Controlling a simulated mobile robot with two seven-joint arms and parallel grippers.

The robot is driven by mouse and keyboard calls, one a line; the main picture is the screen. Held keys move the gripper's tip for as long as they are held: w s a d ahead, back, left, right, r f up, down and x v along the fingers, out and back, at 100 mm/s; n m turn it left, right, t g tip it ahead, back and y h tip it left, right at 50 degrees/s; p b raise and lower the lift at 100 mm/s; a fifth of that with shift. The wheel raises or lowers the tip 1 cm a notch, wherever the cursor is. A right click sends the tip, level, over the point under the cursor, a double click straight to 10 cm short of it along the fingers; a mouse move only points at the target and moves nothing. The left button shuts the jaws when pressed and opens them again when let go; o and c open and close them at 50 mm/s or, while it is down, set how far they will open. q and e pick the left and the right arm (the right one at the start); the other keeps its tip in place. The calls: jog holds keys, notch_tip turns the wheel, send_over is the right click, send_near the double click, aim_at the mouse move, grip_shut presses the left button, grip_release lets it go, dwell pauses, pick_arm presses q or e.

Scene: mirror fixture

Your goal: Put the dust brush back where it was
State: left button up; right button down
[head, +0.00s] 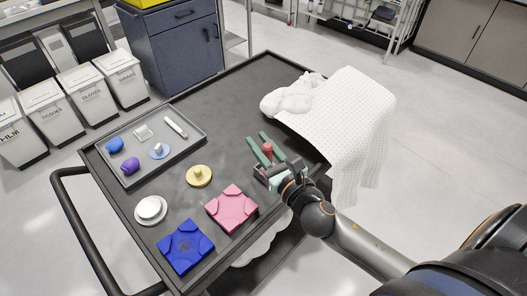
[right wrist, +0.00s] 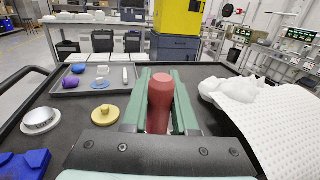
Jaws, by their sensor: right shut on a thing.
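My right gripper (head: 257,140) is over the right part of the dark cart top, its green fingers pointing away from me. It is shut on a red, rounded piece (head: 267,149), which looks like the handle of the dust brush. In the right wrist view this red handle (right wrist: 160,102) stands between the two green fingers. Its lower end is hidden by the gripper body, and no bristles show. I cannot tell whether it touches the cart top. My left gripper is not in view.
A grey tray (head: 183,151) holding several small items lies at the cart's far left. A yellow knobbed disc (head: 199,176), white round dish (head: 151,209), pink block (head: 231,208) and blue block (head: 186,246) lie nearer. White dotted cloth (head: 345,110) hangs over the right edge. The far middle is clear.

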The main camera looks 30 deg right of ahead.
jog(key=w+d+f, duration=0.1)
jog(key=w+f, duration=0.1)
jog(key=w+d+f, duration=0.1)
jog(key=w+f, duration=0.1)
jog(key=w+d+f+b, duration=0.1)
jog(key=w+f, duration=0.1)
jog(key=shift+w+f, duration=0.15)
jog(key=shift+f, duration=0.15)
jog(key=f+b, duration=0.3)
jog(key=shift+w+d+f, duration=0.2)
jog(key=shift+w+f, duration=0.05)
jog(key=shift+f, duration=0.05)
jog(key=shift+f+b, duration=0.2)
jog(key=shift+b, duration=0.15)
jog(key=c, duration=0.7)
grip_release()
